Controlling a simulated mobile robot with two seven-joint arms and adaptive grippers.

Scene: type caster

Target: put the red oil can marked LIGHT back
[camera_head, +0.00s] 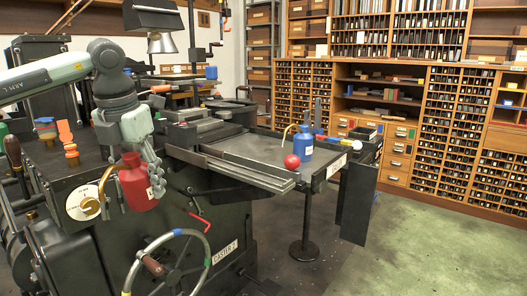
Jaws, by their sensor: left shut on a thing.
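The red oil can (136,186) is a rounded red bottle with a narrow neck, a brass-coloured curved spout and a small pale label whose text is too small to read. My left gripper (153,178) is shut on the red oil can and holds it upright in front of the caster's dark side. The gripper's fingers cover part of the can's right side. My right gripper is not in view.
Orange and blue-topped items (67,137) stand on the machine's left top. A handwheel (170,265) is below. Green floor (430,240) at right is clear.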

